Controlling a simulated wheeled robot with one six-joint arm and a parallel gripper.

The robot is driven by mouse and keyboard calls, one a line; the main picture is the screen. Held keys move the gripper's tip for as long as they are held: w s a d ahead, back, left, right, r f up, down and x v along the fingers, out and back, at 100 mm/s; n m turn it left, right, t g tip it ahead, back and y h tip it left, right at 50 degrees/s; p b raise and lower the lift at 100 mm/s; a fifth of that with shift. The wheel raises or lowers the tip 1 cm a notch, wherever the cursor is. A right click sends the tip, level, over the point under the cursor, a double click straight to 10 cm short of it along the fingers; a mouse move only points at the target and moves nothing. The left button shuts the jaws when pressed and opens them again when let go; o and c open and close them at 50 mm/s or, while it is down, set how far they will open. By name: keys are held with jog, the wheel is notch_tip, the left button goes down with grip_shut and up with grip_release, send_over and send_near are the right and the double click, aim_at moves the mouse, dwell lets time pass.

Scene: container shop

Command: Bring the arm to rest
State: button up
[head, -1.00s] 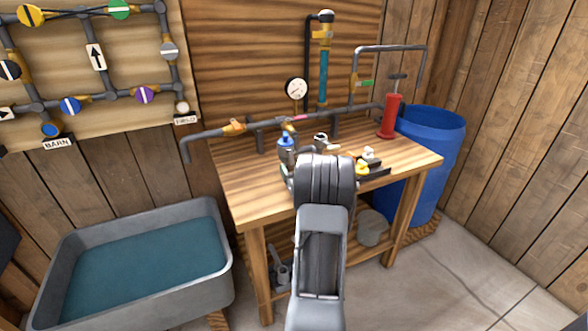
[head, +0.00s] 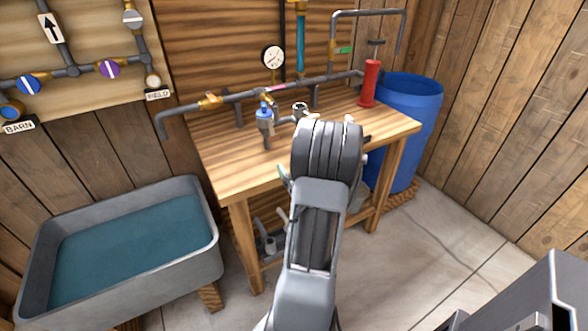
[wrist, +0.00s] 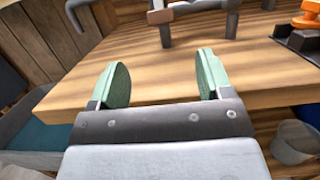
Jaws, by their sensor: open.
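My gripper (wrist: 162,82) shows in the wrist view with its two green-padded fingers apart and nothing between them. It is over the front edge of the wooden workbench (wrist: 155,92). In the head view my arm stands in front of the bench (head: 240,172) and hides most of the gripper and part of the bench top.
A grey trough (head: 30,285) of water stands at the left. A blue barrel (head: 415,115) stands right of the bench. A pipe with a gauge (head: 273,57), a blue-topped fitting (head: 265,115) and a red pump (head: 370,82) are on the bench. The floor (head: 450,235) at right is clear.

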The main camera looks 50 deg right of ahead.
jog(key=shift+s+a, duration=0.2)
jog(key=shift+s, duration=0.15)
dwell(0.4)
